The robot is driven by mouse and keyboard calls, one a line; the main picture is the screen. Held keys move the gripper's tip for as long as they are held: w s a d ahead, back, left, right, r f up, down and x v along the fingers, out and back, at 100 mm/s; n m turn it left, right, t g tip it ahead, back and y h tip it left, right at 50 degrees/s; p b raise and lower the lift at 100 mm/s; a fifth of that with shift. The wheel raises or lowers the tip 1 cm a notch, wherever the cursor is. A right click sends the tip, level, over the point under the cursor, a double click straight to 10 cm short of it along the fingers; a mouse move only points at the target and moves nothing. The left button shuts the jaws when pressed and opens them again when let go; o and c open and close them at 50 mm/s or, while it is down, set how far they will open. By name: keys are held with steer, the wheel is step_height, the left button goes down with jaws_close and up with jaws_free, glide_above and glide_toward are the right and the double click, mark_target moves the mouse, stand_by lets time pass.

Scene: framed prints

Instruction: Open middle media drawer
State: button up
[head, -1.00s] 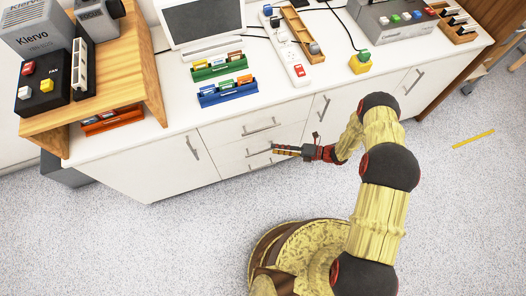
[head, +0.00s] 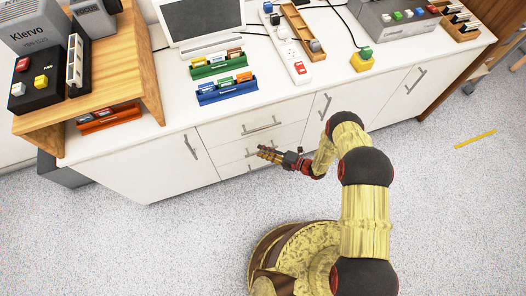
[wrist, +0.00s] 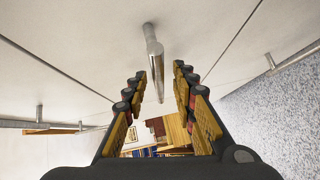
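The white drawer stack has three fronts, all looking closed in the head view. The top drawer handle (head: 259,128) is a silver bar. The middle drawer (head: 233,153) is below it, its handle mostly hidden behind my gripper (head: 269,153). In the wrist view a silver bar handle (wrist: 156,62) lies lengthwise between the two open fingers of my gripper (wrist: 158,82); it appears to be the middle drawer's. The fingers stand on both sides of the bar with gaps, and I see no contact. The lowest drawer is partly visible under the gripper.
White cabinet doors (head: 160,170) flank the drawers. The countertop holds green (head: 217,66) and blue (head: 227,90) trays, a power strip (head: 287,48) and a monitor (head: 201,20). A wooden stand (head: 136,70) is at left. The speckled floor (head: 150,245) in front is clear.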

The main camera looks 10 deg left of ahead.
steer(key=shift+a, duration=0.2)
steer(key=shift+c, duration=0.7)
jaws_close()
